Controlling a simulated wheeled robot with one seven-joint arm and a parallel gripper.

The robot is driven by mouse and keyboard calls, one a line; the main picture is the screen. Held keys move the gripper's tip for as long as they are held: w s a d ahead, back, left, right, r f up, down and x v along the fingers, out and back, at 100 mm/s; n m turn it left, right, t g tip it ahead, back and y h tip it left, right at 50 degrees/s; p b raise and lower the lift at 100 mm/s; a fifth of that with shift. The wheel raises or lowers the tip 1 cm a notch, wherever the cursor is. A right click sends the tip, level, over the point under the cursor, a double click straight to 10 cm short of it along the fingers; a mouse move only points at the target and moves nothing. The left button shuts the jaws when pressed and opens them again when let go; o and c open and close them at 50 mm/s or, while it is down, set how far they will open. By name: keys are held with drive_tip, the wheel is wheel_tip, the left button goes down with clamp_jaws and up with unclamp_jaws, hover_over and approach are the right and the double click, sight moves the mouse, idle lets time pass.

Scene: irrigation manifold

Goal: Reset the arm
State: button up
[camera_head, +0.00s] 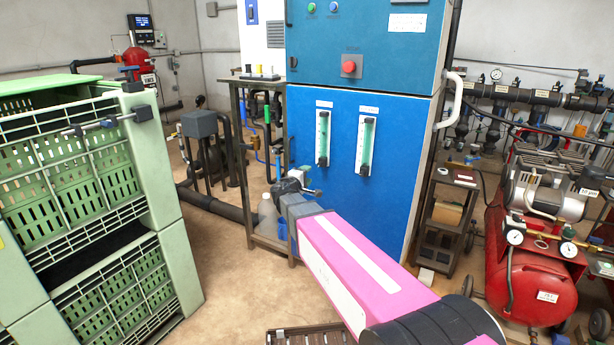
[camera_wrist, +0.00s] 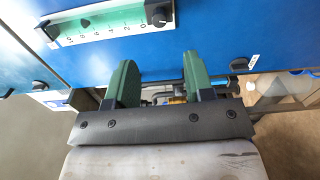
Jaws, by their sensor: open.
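My pink arm reaches forward from the lower right in the head view. My gripper (camera_head: 298,190) is at its far end, in front of the lower left part of the blue cabinet (camera_head: 388,205). In the wrist view my gripper (camera_wrist: 160,85) shows two green fingers standing apart with nothing held between them. The blue cabinet front (camera_wrist: 200,40) is just beyond the fingers. A green-scaled flow gauge (camera_wrist: 105,24) on it lies above and left of them. In the head view the fingertips are small and partly hidden by the wrist.
Green crates (camera_head: 85,200) stand at the left. A dark metal stand (camera_head: 245,150) with pipes and a pale jug (camera_head: 268,216) is close by the gripper. A red compressor tank (camera_head: 540,285) is at the right. Open floor (camera_head: 225,290) lies between crates and arm.

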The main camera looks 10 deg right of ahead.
drive_tip(key=s+d+f+m+g+y, duration=0.3)
drive_tip(key=s+d+f+m+g, duration=0.4)
drive_tip(key=s+d+f+g, duration=0.5)
drive_tip(key=s+a+f+m+g+y, duration=0.1)
drive_tip(key=s+a+f+m+y, duration=0.1)
drive_tip(key=s, duration=0.6)
drive_tip(key=s+a+f+m+g+y, duration=0.1)
drive_tip(key=s+a+f+m+y, duration=0.1)
drive_tip(key=s+f+y, duration=0.3)
drive_tip(key=shift+s+a+f+g+y, duration=0.3)
drive_tip(key=shift+s+a+f, duration=0.4)
drive_tip(key=shift+s, duration=0.85)
drive_tip(key=shift+d+f, duration=0.1)
drive_tip(key=shift+d, duration=0.05)
